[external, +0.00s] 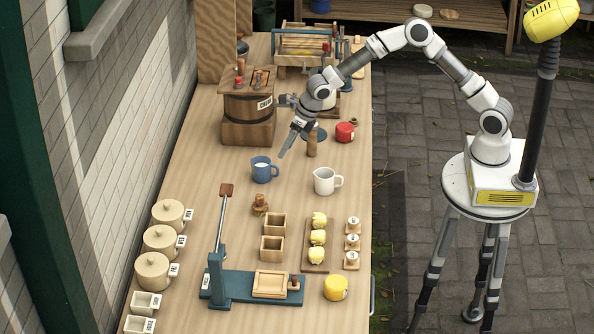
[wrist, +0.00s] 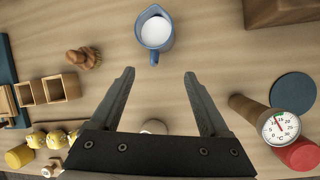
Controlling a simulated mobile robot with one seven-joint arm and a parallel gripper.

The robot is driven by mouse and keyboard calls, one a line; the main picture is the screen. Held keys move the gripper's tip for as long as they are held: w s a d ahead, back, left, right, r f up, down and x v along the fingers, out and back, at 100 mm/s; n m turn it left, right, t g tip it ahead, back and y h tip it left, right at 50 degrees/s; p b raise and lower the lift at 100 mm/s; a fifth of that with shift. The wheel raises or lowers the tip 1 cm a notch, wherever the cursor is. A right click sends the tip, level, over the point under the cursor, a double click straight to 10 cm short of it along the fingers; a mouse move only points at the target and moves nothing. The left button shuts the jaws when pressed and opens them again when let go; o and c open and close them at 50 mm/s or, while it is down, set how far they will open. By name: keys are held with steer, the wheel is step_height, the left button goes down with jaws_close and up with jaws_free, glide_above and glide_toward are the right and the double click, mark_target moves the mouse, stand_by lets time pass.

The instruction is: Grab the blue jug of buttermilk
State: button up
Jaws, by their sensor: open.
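The blue jug (external: 261,172) stands upright on the wooden table, with white liquid inside. In the wrist view the blue jug (wrist: 154,34) is at the top centre, with its handle pointing down the picture toward my gripper. My gripper (external: 289,146) is above the table, up and to the right of the jug in the external view. In the wrist view my gripper (wrist: 159,76) is open and empty, with the jug beyond its fingertips and not between them. A white jug (external: 325,181) stands to the right of the blue one.
A wooden churn (external: 248,118) stands behind the blue jug. A wooden cylinder (external: 312,146) and a red round object (external: 345,132) are to the back right. Small wooden boxes (external: 273,248) and a blue lever press (external: 218,288) are in front. The table around the blue jug is clear.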

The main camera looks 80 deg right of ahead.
mark_target(276, 168)
steer(key=x, duration=0.3)
steer(key=shift+w+a+x, duration=0.15)
steer(key=shift+x, duration=1.2)
steer(key=shift+w+a+x, duration=0.15)
steer(key=shift+a+x, duration=0.05)
steer(key=shift+x, duration=1.15)
steer(key=shift+r, duration=0.15)
jaws_close()
steer(key=shift+s+a, duration=0.1)
steer(key=shift+s, duration=0.1)
